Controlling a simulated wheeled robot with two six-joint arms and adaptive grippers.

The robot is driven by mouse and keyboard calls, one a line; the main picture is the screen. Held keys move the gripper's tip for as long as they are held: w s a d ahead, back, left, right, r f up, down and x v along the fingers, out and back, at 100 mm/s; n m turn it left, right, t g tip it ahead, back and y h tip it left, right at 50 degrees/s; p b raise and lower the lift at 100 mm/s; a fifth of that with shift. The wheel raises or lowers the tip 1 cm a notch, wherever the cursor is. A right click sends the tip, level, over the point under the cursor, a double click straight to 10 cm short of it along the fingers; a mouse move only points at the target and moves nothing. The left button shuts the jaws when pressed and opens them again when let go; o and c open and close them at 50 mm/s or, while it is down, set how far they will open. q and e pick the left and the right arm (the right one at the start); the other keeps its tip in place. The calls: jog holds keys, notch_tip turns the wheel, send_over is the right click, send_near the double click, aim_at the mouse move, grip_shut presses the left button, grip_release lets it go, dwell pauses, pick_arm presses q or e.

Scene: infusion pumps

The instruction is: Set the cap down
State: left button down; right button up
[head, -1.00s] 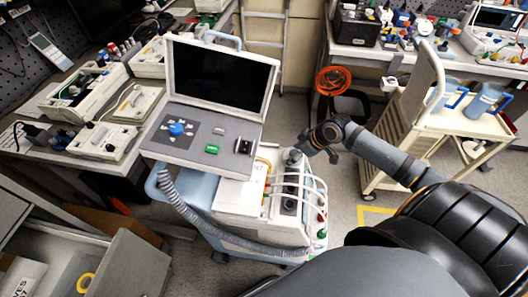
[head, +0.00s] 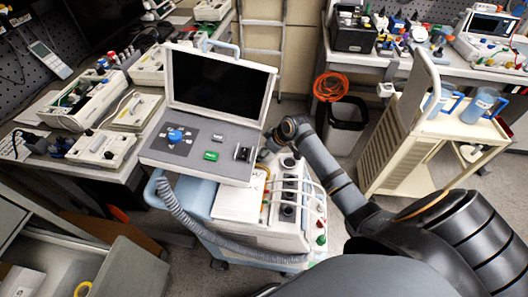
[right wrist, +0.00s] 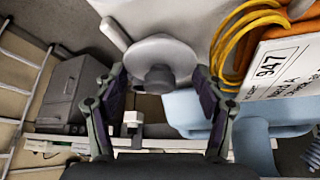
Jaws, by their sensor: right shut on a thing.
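A grey round cap with a short central stub (right wrist: 160,60) shows in the right wrist view between the two fingertips of my right gripper (right wrist: 158,75). The gripper is shut on its rim. In the head view my right gripper (head: 270,148) is at the right edge of the machine's grey control panel (head: 195,150), near the top of the white pump unit (head: 290,205). The cap cannot be made out there, and the gripper is partly hidden by the machine. My left gripper is not in view.
A screen (head: 222,82) stands behind the panel. In the right wrist view a yellow cord (right wrist: 240,30) and a white label marked 947 (right wrist: 285,68) lie right of the cap. A cream trolley (head: 410,140) with blue jugs stands to the right. A bin (head: 345,125) stands behind my arm.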

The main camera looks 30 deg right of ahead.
jog(key=shift+f, duration=0.4)
jog(key=shift+f, duration=0.1)
jog(key=o, duration=1)
jog(key=shift+o, duration=0.2)
jog(key=v, duration=1.2)
jog(key=shift+p, duration=0.3)
jog(key=shift+s, duration=0.1)
